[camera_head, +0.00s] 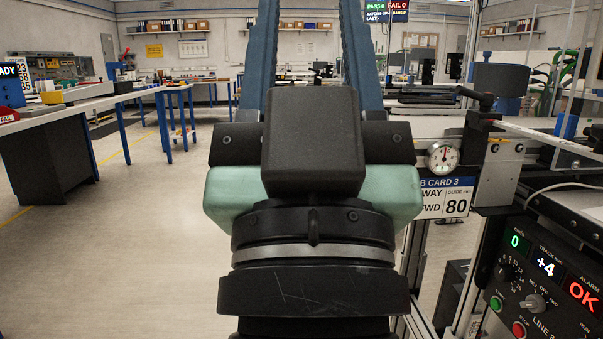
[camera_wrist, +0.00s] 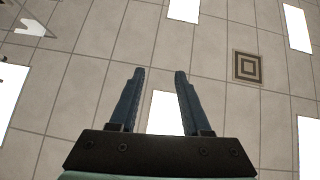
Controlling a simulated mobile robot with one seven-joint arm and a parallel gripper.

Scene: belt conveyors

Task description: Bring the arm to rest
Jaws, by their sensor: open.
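My gripper (camera_head: 305,55) fills the middle of the head view, with its two long blue fingers pointing up and away and a wide gap between them. The fingers run out of the top of the picture. In the wrist view my gripper (camera_wrist: 156,72) is open, with nothing between the fingertips. Behind it there is the tiled ceiling (camera_wrist: 130,30) with bright light panels (camera_wrist: 165,115). My wrist hides the lower middle of the head view.
A conveyor line with a dial gauge (camera_head: 441,157) and a "80" card (camera_head: 446,198) stands close on the right. A control panel (camera_head: 545,275) is at the lower right. Workbenches (camera_head: 95,103) stand at the left. The floor (camera_head: 130,240) at the left is clear.

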